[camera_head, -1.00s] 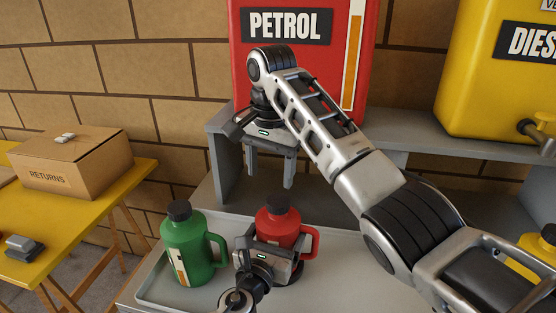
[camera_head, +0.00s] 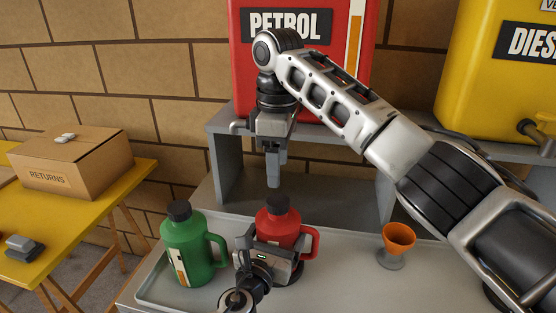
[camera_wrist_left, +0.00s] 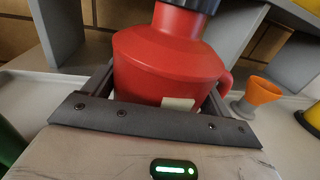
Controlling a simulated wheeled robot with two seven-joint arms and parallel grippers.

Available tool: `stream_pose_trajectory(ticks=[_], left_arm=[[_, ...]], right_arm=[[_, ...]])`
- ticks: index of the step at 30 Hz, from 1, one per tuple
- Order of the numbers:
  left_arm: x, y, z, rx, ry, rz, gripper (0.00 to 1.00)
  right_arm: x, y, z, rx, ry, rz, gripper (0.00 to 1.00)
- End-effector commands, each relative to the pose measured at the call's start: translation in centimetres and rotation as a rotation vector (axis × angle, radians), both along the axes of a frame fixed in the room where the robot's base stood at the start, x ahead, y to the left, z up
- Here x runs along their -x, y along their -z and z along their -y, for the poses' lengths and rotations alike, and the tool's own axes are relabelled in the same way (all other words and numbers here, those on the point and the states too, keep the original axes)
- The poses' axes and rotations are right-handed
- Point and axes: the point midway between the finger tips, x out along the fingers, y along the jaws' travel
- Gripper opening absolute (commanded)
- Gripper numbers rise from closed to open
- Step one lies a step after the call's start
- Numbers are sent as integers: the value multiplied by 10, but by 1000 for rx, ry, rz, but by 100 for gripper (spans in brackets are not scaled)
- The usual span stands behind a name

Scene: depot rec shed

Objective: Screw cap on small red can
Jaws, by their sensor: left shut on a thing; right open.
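The small red can (camera_head: 272,232) stands upright on the grey tray in the head view, its handle to the right. A black cap (camera_head: 277,203) sits on its neck; I cannot tell how tight it is. My left gripper (camera_head: 276,254) is shut around the can's body. In the left wrist view, its fingers lie on both sides of the red can (camera_wrist_left: 165,62), and only the cap's lower edge (camera_wrist_left: 192,5) shows. My right gripper (camera_head: 274,180) points down just above the cap, seen edge-on, open and empty, apart from the cap.
A green can (camera_head: 184,250) with a black cap stands left of the red can on the tray (camera_head: 150,290). An orange funnel (camera_head: 398,238) stands to the right. A grey shelf (camera_head: 226,165) with a red petrol tank (camera_head: 250,75) rises close behind my right gripper.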

Motion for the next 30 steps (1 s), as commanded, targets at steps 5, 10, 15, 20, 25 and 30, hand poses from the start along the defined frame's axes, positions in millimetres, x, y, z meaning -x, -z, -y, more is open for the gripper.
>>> stream_pose_trajectory(ticks=[5,10,15,20,25,30], left_arm=[[1,2,0,-2,0,-3,20],[1,2,0,-2,0,-3,20],[1,2,0,-2,0,-3,20],[1,2,0,-2,0,-3,20],[1,2,0,-2,0,-3,20],[1,2,0,-2,0,-3,20]], right_arm=[[0,0,0,0,2,0,59],[0,10,0,2,4,-1,59],[0,35,1,2,5,-2,59],[0,59,0,1,5,-2,59],[0,76,0,1,5,0,59],[0,81,0,0,5,0,59]])
